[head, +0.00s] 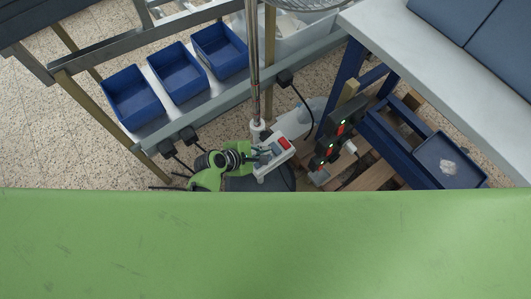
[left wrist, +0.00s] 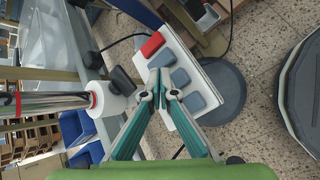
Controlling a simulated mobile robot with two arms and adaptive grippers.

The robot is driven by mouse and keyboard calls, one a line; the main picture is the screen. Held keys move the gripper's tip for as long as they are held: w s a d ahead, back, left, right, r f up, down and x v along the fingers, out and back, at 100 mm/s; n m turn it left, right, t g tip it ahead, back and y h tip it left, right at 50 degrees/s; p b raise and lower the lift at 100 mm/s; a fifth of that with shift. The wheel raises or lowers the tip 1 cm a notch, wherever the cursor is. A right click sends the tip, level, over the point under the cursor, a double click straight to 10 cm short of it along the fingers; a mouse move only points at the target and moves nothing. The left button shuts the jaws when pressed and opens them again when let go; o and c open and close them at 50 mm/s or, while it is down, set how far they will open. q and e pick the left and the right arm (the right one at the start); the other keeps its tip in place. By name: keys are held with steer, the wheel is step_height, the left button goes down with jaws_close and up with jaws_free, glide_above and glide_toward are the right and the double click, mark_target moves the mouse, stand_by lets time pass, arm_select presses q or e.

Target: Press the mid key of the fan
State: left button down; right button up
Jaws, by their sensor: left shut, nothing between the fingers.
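The fan's white control box (head: 272,168) sits low on the fan's pole (head: 254,70). In the left wrist view, the control box (left wrist: 208,72) carries a red key (left wrist: 152,44) at one end and a row of grey-blue keys (left wrist: 180,77). My left gripper (head: 266,152) is shut and empty over the box. In the left wrist view its teal fingertips (left wrist: 159,78) overlap the key area beside the grey-blue keys and partly hide it. I cannot tell whether they touch a key. The fan's round base (left wrist: 222,92) lies below. My right gripper is not in view.
Blue bins (head: 133,97) stand on a metal rack to the left. A dark power strip (head: 342,128) with lit switches is right of the fan. A blue-framed table with a pale top (head: 400,50) stands at right. Black cables hang near the box.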

arm_select(q)
steer(key=shift+f, duration=0.15)
stand_by(0.5)
steer(key=shift+f, duration=0.25)
steer(key=shift+f+b, duration=0.35)
steer(key=shift+f, duration=0.1)
stand_by(0.8)
steer(key=shift+r, duration=0.15)
steer(key=shift+r+p, duration=0.75)
steer(key=shift+p, duration=0.3)
steer(key=shift+r, duration=0.1)
step_height(320, 180, up, 5)
steer(key=p, duration=0.5)
steer(key=shift+p, duration=0.35)
